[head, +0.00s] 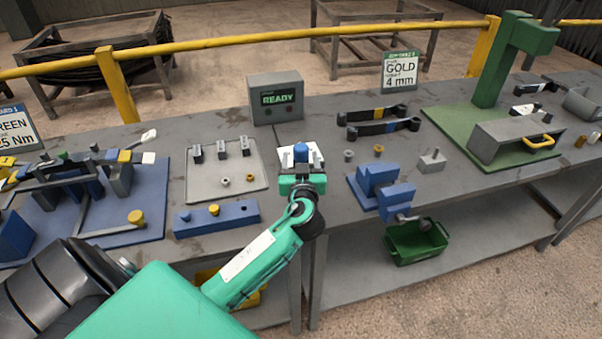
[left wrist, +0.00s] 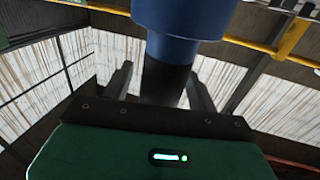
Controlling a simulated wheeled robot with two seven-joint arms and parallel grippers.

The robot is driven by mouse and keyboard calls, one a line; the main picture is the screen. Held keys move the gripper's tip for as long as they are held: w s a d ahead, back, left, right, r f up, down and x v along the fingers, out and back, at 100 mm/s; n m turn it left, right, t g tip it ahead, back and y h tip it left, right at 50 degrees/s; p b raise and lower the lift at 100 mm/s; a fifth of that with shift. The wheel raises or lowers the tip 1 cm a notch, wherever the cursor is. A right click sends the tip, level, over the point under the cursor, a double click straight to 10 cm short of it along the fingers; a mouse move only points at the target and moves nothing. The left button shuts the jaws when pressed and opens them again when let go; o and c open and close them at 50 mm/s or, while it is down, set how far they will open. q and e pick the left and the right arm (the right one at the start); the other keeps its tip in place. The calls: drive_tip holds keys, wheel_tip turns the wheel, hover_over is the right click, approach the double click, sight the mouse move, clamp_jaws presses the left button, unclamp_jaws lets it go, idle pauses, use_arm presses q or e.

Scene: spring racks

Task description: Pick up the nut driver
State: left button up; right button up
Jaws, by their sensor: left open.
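The nut driver, seen as a thick blue cylinder (left wrist: 180,22) with a dark lower section, fills the top middle of the left wrist view. Its blue top (head: 301,150) shows in the head view over a small white plate (head: 315,156) near the table's front edge. My left gripper (head: 302,172) is at the driver, coming from the front. In the left wrist view its two fingers (left wrist: 163,88) stand apart on either side of the dark section. Whether they touch it is hard to tell. My right gripper is not in view.
A grey tray (head: 203,190) with clips and a blue block (head: 216,219) lie left of the gripper. A READY box (head: 276,98) stands behind. A blue vise-like fixture (head: 384,188) is to the right, with a green bin (head: 414,243) below it.

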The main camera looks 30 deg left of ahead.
use_arm(q)
drive_tip(key=c, duration=1.1)
drive_tip(key=shift+c, duration=0.8)
drive_tip(key=shift+r, duration=0.15)
